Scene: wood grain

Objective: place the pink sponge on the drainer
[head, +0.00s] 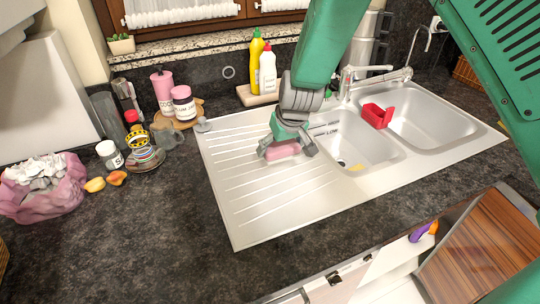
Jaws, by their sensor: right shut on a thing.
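The pink sponge (282,151) is in my right gripper (287,150), whose fingers are shut on it. The gripper is over the right part of the ribbed steel drainer (243,200), beside the small sink basin. The sponge is low over the drainer; I cannot tell whether it touches the surface. The gripper hides the sponge's upper part. My left gripper is not in view.
Two basins (350,150) lie right of the drainer, with a red caddy (377,116) between them and a faucet (347,80) behind. Yellow (256,62) and white (267,70) bottles stand behind. Jars and a pink bag (45,195) are left. The drainer's left part is clear.

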